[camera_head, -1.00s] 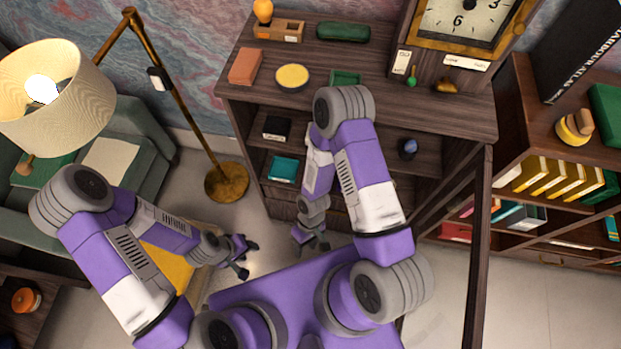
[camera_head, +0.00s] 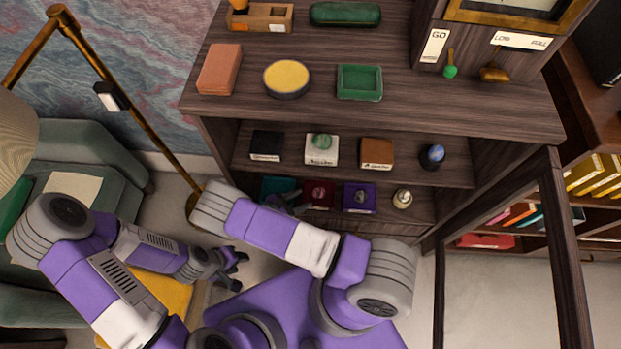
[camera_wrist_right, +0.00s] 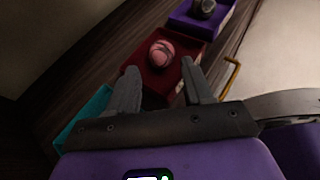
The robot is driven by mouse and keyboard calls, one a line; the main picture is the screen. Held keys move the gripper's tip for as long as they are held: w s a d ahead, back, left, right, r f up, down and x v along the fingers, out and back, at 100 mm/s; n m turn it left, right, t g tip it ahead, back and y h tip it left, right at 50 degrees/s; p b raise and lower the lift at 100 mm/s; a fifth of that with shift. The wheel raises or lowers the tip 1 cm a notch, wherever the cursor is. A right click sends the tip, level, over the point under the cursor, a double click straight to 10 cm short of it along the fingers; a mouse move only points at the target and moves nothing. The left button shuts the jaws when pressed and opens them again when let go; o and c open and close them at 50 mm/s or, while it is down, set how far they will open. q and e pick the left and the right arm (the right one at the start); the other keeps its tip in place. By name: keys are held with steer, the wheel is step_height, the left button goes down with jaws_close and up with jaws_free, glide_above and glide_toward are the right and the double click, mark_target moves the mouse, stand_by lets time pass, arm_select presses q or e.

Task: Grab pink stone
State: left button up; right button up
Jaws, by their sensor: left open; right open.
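The pink stone (camera_wrist_right: 161,53), round with streaks, sits on a dark red box (camera_wrist_right: 190,77) in the right wrist view. The red box also shows on the lower shelf in the head view (camera_head: 318,194). My right gripper (camera_wrist_right: 160,72) is open and empty, its fingertips pointing toward the stone, which shows between and just beyond them. In the head view my right arm partly hides this gripper at the lower shelf. My left gripper (camera_head: 238,270) is open and empty, low in front of the cabinet's left side.
A purple box (camera_head: 359,198) with a grey stone and a teal box (camera_wrist_right: 85,112) flank the red box. The shelf above (camera_head: 455,165) holds a green stone (camera_head: 322,141) and a dark blue stone (camera_head: 432,156). An open door frame (camera_head: 562,250) stands at right.

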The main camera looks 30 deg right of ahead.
mark_target(315, 194)
steer(key=shift+x, duration=0.9)
steer(key=shift+d+f+b, duration=0.35)
steer(key=shift+d+b, duration=0.1)
steer(key=shift+d, duration=0.15)
steer(key=x, duration=0.2)
steer(key=b+x, duration=0.1)
steer(key=x, duration=0.1)
steer(key=shift+f, duration=0.35)
steer(key=c, duration=0.7)
steer(key=shift+r, duration=0.1)
